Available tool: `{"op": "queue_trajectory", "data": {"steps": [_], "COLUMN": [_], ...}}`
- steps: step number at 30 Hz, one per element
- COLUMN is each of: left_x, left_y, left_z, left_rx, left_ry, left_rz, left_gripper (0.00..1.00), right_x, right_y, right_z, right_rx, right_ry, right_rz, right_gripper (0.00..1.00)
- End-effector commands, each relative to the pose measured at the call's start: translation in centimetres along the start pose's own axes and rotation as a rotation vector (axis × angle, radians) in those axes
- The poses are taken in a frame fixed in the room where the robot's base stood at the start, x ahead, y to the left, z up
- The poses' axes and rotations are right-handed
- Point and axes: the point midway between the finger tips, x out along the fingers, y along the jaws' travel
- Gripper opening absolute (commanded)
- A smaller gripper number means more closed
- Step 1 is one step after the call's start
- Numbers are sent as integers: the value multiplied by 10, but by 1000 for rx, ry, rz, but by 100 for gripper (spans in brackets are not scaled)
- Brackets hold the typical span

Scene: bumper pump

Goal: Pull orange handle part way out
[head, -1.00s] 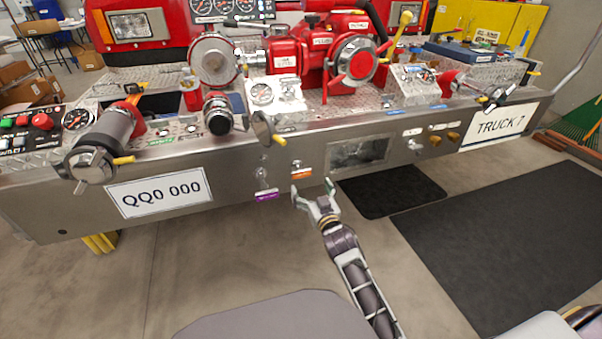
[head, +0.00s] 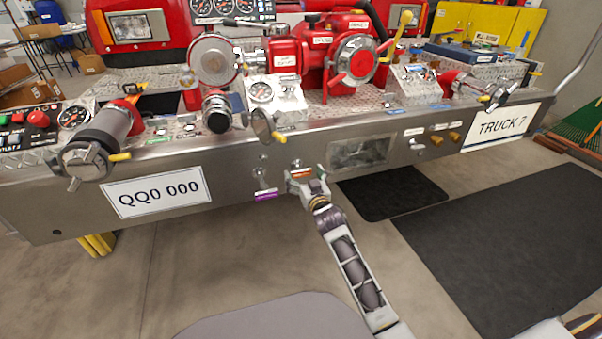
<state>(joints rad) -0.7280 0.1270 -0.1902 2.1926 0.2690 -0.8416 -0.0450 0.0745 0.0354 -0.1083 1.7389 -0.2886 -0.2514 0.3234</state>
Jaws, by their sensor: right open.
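The orange handle (head: 299,173) is a small orange bar on the front face of the silver bumper, right of a purple-labelled handle (head: 266,194). My right gripper (head: 306,180) is open at the orange handle, its fingers to either side of it. I cannot tell whether the fingers touch the handle, and they partly hide its mount. My left gripper is not in view.
The bumper (head: 235,172) spans the view, with a QQ0 000 plate (head: 157,191) at left and a TRUCK 7 plate (head: 499,127) at right. A recessed window (head: 358,153) lies just right of the handle. Open floor and dark mats (head: 390,193) lie below.

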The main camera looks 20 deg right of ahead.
Motion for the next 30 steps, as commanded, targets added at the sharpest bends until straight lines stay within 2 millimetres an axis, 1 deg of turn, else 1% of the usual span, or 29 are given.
{"op": "queue_trajectory", "data": {"steps": [6,12,25,26,30], "left_x": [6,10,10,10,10], "left_y": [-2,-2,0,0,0], "left_z": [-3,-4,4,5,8], "left_rx": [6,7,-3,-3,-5], "left_ry": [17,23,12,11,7], "left_rz": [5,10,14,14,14], "left_gripper": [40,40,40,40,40], "right_x": [16,26,30,30,30], "right_y": [0,0,0,0,0], "right_z": [1,1,0,0,0], "right_rx": [-1,-1,0,0,0], "right_ry": [0,0,0,0,0], "right_rz": [0,0,0,0,0], "right_gripper": [93,93,93,92,74]}}
